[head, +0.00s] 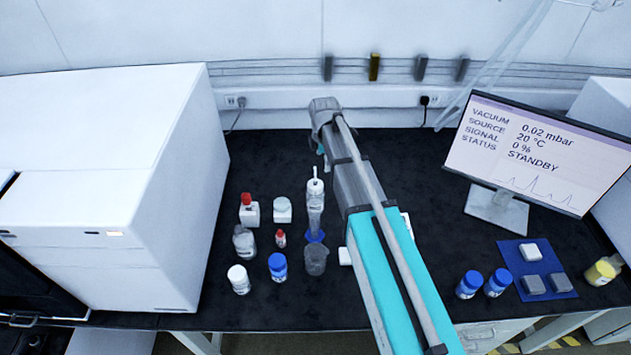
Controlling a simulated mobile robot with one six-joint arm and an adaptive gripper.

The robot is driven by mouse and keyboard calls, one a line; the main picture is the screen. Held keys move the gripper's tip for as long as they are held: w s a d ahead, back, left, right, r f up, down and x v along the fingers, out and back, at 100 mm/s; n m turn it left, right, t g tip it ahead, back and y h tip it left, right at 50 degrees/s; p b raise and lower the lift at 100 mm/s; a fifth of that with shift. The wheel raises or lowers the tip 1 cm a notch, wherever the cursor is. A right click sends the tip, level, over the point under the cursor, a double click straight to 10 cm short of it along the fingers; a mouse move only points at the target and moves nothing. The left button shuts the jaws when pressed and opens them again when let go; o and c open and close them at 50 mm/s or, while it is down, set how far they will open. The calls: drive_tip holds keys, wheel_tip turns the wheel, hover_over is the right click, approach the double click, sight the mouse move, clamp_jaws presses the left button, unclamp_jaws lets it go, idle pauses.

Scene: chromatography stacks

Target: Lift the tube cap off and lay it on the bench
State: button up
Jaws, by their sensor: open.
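A small vial with a red cap (281,234) stands upright on the black bench (270,310); it looks the most like a capped tube, but at this size I cannot be sure. The red cap sits on it. My gripper (322,150) is at the far end of my arm, beyond and to the right of the vial. Only a small part of it shows beside my wrist; the fingers are mostly hidden by my arm. I see nothing held, and it is apart from the vial.
Around the vial stand a red-capped bottle (249,210), a white jar (282,210), a clear cylinder (315,215), a beaker (316,260) and a blue-capped bottle (278,267). A white instrument (110,180) bounds the left, a monitor (530,150) the right. The front strip is bare.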

sight(316, 183)
drive_tip(key=shift+w+a+r+n, duration=0.25)
drive_tip(key=shift+w+a+n, duration=0.25)
drive_tip(key=shift+n, duration=0.1)
drive_tip(key=shift+w+a+r+n, duration=0.25)
drive_tip(key=shift+w+a+n, duration=0.25)
drive_tip(key=shift+n, duration=0.1)
drive_tip(key=shift+f, duration=0.15)
wheel_tip(316, 183, down, 8)
drive_tip(key=b, duration=0.8)
drive_tip(key=shift+f, duration=0.2)
drive_tip(key=shift+a+f+b, duration=0.1)
drive_tip(key=shift+f+b, duration=2.5)
drive_tip(key=shift+b, duration=0.1)
drive_tip(key=c, duration=1)
